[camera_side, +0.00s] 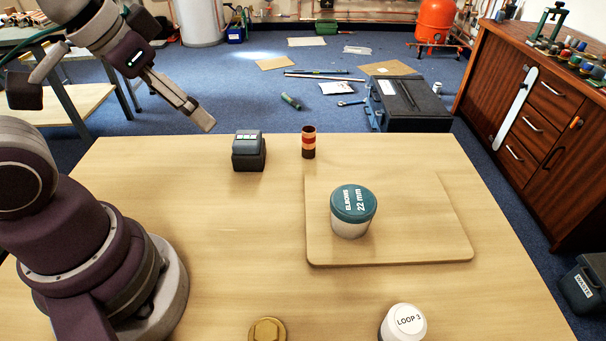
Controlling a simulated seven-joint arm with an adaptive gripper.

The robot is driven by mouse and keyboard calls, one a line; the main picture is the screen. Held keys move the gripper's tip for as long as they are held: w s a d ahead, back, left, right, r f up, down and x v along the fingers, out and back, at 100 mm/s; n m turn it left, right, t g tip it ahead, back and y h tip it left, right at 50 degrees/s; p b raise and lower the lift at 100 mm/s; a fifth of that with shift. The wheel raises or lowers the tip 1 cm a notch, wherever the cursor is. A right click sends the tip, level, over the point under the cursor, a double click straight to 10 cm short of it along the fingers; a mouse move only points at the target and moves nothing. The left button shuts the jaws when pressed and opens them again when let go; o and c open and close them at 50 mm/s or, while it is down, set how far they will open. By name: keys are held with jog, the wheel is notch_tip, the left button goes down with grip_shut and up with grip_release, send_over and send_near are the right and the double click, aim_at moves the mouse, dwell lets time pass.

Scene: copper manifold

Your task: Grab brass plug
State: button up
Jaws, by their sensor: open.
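My gripper (205,122) is high at the upper left, beyond the table's far edge in the picture, pointing down to the right. It is open and empty, far from the brass plug. The view is nearly edge-on, so the gap between the fingers hardly shows.
A teal-lidded tub (352,212) stands on a wooden board (430,240). A white-lidded "LOOP 3" container (404,322) stands right of the plug. A dark block (249,152) and a banded cylinder (308,142) stand at the back. The table's middle (240,240) is clear.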

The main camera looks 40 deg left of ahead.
jog(key=n+g+h, duration=1.1)
jog(key=g, duration=0.1)
send_near(265, 330)
jog(key=shift+w+a, duration=0.3)
jog(key=shift+s+d+f+n+g, duration=0.1)
jog(key=shift+d+f+n+g, duration=0.05)
jog(key=shift+d+n+g, duration=0.2)
jog(key=x, duration=1)
jog(key=shift+d, duration=0.15)
grip_shut()
